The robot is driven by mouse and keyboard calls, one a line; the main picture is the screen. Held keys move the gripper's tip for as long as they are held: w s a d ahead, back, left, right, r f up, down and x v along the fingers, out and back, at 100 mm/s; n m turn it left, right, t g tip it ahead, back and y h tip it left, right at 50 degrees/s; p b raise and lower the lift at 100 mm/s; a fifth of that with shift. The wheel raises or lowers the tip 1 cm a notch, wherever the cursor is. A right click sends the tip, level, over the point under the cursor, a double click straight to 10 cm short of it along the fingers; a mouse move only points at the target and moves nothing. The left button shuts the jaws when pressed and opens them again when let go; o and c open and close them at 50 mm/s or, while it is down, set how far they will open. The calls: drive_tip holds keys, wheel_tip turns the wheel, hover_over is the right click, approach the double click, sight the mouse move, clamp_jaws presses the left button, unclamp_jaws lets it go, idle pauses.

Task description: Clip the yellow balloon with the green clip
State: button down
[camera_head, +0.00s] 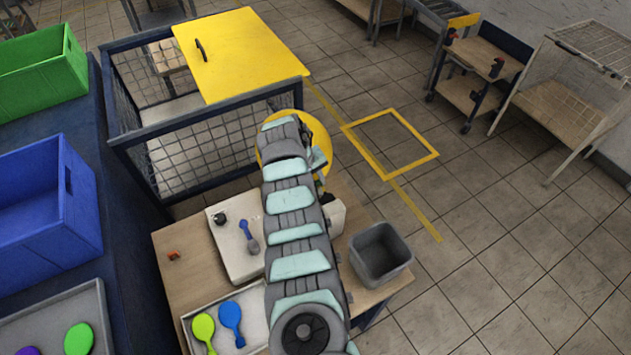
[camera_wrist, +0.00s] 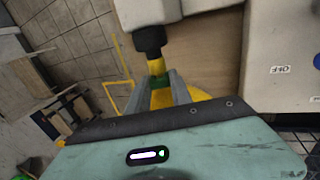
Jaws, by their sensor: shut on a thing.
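The inflated yellow balloon (camera_head: 323,138) shows behind my arm in the head view, partly hidden by it. In the wrist view its neck (camera_wrist: 155,66) comes out of a black nozzle (camera_wrist: 149,40), and part of its body (camera_wrist: 190,95) shows beyond my fingers. My gripper (camera_wrist: 159,84) is at the neck, its two grey fingers on either side of the green clip (camera_wrist: 158,81). The fingers are shut on the clip, which sits at the yellow neck just past the nozzle. Whether the clip is fully closed around the neck I cannot tell.
A wooden table (camera_head: 172,275) carries a white box (camera_head: 228,248), an orange clip (camera_head: 173,255) and a tray (camera_head: 254,303) with flat lime and blue balloons. A grey bin (camera_head: 381,255) stands at the table's right end. A mesh cage (camera_head: 190,150) is behind.

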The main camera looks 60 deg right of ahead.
drive_tip(key=shift+f+b, duration=0.3)
idle(0.5)
drive_tip(key=c, duration=1.1)
unclamp_jaws()
drive_tip(key=p+v, duration=0.5)
drive_tip(key=v, duration=0.4)
drive_tip(key=shift+p, duration=0.4)
drive_tip(key=shift+s+d, duration=0.1)
